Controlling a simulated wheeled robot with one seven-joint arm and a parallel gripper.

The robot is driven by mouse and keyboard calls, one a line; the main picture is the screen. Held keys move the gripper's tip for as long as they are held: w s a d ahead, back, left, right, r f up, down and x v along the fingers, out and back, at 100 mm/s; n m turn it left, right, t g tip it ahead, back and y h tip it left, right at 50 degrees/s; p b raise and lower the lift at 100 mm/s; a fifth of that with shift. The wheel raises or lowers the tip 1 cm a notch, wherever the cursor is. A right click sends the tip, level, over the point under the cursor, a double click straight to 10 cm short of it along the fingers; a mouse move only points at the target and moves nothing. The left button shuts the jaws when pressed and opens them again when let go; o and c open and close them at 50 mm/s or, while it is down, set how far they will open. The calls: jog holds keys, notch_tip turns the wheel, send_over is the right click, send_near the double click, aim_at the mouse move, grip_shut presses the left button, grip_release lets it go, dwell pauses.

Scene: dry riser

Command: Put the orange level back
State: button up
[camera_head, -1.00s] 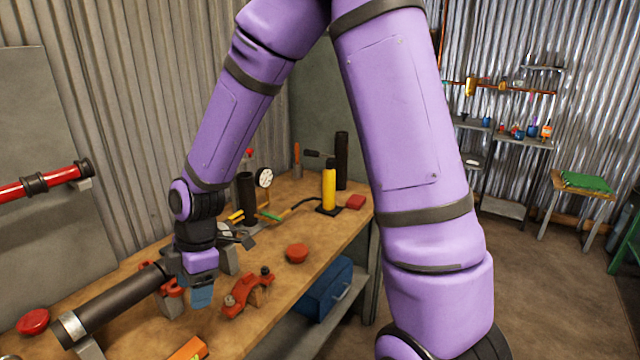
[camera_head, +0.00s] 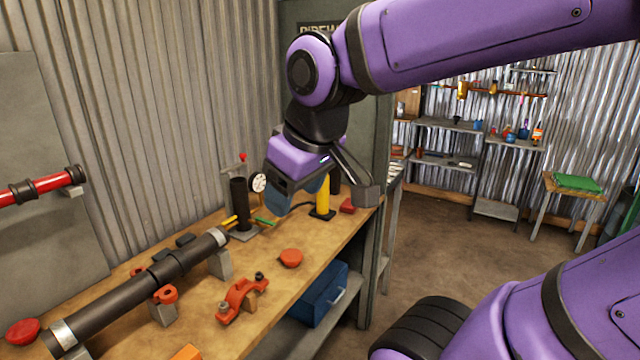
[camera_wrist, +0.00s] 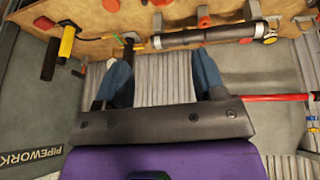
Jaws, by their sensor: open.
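An orange block-like thing (camera_head: 187,352), which may be the orange level, lies on the wooden bench at the bottom edge of the head view. It is mostly cut off there, and I cannot make it out in the wrist view. My gripper (camera_wrist: 163,70) is open and empty, with its two blue fingers apart. In the head view it hangs above the far part of the bench, well away from the orange thing. The wrist view looks past the fingers at the corrugated wall and the bench.
A dark pipe (camera_head: 130,290) rests on supports along the bench. An orange-red clamp (camera_head: 242,298), a red cap (camera_head: 291,258), a dial gauge (camera_head: 259,182) and a yellow cylinder (camera_head: 323,200) stand nearby. A blue toolbox (camera_head: 325,292) sits on the lower shelf. Open floor lies to the right.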

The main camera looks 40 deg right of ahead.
jog(key=s, duration=0.1)
jog(key=s+d+r+m, duration=0.1)
jog(key=s+m, duration=0.1)
jog(key=shift+s+d+r+t, duration=0.15)
jog(key=shift+s+d+t, duration=0.1)
jog(key=shift+d+t, duration=0.05)
dwell(1.0)
